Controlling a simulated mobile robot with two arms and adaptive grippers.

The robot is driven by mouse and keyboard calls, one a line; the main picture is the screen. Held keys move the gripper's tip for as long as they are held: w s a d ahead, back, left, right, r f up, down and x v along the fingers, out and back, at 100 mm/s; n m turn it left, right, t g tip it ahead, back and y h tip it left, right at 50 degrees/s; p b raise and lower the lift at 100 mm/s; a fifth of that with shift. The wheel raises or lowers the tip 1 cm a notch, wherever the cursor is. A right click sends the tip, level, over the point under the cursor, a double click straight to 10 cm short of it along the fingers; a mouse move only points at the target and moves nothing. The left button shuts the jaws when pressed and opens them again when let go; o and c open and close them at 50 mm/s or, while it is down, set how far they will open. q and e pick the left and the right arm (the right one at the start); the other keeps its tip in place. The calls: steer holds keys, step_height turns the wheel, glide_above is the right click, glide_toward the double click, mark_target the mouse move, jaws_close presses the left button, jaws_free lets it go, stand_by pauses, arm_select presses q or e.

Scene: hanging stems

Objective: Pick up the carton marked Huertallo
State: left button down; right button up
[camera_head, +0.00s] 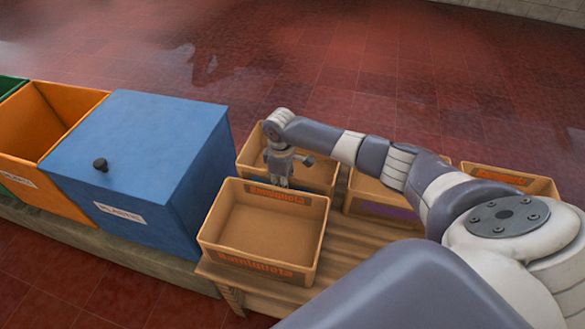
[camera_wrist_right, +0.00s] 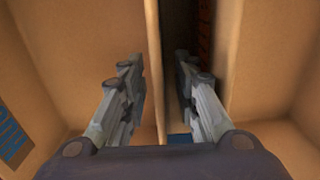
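Several open brown cartons stand together. My right gripper (camera_head: 281,180) points down where these two meet. In the right wrist view the right gripper (camera_wrist_right: 160,95) is open, its fingers on both sides of a thin carton wall (camera_wrist_right: 154,60), with visible gaps. One finger is inside a carton, the other over a dark slit between two cartons. My left gripper is not in view.
A wooden slatted stand (camera_head: 345,245) bears the cartons. A carton with a purple mark (camera_head: 385,211) and one with an orange mark (camera_head: 530,186) stand right. A closed blue bin (camera_head: 140,150) labelled plastic and an open orange bin (camera_head: 50,115) stand left. Red tiled floor lies behind.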

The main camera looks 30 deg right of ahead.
jaws_close()
steer(key=shift+r, duration=0.1)
